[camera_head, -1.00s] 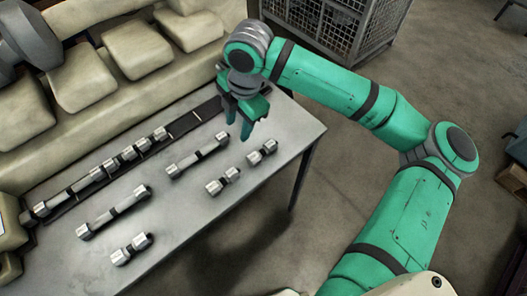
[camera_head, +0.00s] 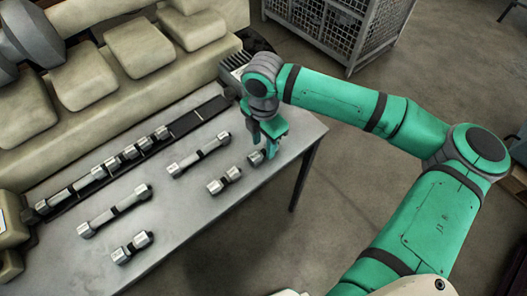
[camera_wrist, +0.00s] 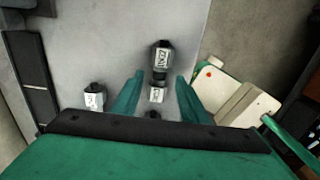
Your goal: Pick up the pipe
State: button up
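Several metal pipe pieces with bright hexagonal ends lie on the grey table; the frames do not single one out. My gripper (camera_head: 270,146) is over the right end of the table, fingers pointing down, partly hiding a short pipe (camera_head: 256,158). In the wrist view that short pipe (camera_wrist: 159,77) lies just ahead of and between the fingertips. My gripper there (camera_wrist: 158,92) is open, with a finger on each side and nothing held. Another short pipe (camera_head: 224,180) lies left of it; longer pipes (camera_head: 199,155) and (camera_head: 114,210) lie farther left.
The grey table (camera_head: 185,235) has bare surface between the pieces. A dark rail (camera_head: 200,118) with a row of pieces runs along its back, before a beige engine block (camera_head: 100,130). A wire cage (camera_head: 340,25) stands on the floor behind.

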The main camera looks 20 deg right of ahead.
jog(key=shift+f, duration=1.2)
grip_shut()
jog(key=shift+r, duration=0.1)
jog(key=shift+r, duration=0.5)
jog(key=s+r, duration=1.1)
jog(key=s, duration=0.3)
jog(key=shift+r, duration=0.4)
jog(key=shift+d, duration=0.1)
